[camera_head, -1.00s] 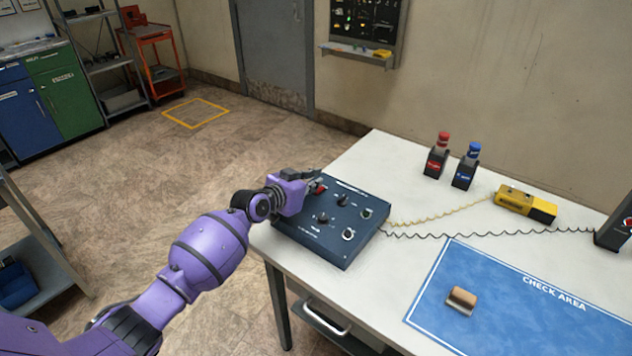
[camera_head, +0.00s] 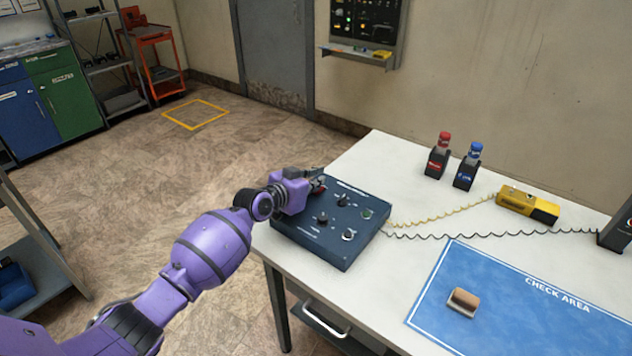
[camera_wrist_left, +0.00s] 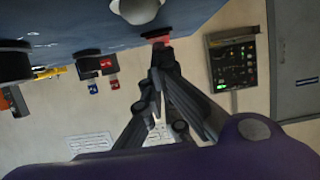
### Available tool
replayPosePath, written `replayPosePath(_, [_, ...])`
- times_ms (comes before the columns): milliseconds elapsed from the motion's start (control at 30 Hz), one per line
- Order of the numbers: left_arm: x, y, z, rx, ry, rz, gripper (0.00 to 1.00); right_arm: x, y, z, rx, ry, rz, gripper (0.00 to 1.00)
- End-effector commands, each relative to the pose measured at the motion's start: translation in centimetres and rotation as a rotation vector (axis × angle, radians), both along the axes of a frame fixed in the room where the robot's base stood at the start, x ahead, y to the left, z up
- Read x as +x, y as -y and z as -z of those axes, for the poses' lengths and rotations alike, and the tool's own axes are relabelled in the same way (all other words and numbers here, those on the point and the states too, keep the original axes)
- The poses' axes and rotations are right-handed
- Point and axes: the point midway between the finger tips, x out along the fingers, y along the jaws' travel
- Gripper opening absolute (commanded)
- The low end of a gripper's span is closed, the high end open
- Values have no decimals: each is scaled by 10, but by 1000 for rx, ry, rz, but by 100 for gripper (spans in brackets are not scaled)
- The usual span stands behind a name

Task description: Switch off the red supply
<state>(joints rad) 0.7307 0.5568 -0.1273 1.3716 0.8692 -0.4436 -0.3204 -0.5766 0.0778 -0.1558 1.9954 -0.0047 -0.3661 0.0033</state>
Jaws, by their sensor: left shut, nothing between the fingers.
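The dark blue control box (camera_head: 332,249) sits on the white table's left end, with several knobs and switches on its top. A red part (camera_head: 321,186) at the box's far left corner, partly hidden by my gripper, is the red switch; it also shows as a red piece (camera_wrist_left: 155,40) in the left wrist view. My left gripper (camera_head: 318,178) is shut and empty, with its fingertips at the red part. In the left wrist view the closed fingertips (camera_wrist_left: 158,50) are right by it; whether they touch it I cannot tell. My right gripper is not in view.
A red-capped bottle (camera_head: 439,156) and a blue-capped bottle (camera_head: 467,167) stand in black holders behind the box. A yellow device (camera_head: 526,204) and coiled cords lie to the right. A blue check area mat (camera_head: 560,325) holds a small brown block (camera_head: 463,300).

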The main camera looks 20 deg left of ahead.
Motion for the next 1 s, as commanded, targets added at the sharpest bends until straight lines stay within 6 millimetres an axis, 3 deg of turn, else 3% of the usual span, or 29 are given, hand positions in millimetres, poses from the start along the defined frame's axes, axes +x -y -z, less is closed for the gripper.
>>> replayPosePath(67, [-1,0,3,1,-5,0,0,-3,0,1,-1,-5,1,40])
replayPosePath(167, [0,1,-12,1,0,-1,0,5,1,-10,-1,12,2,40])
replayPosePath(333, [2,7,-57,0,14,-2,0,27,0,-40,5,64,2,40])
replayPosePath(467, [-32,-6,-44,4,-1,-2,0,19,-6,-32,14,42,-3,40])
replayPosePath(700, [-76,-21,-49,2,-1,-1,0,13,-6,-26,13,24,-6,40])
replayPosePath(1000, [-93,-27,-53,0,0,-1,0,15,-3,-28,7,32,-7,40])
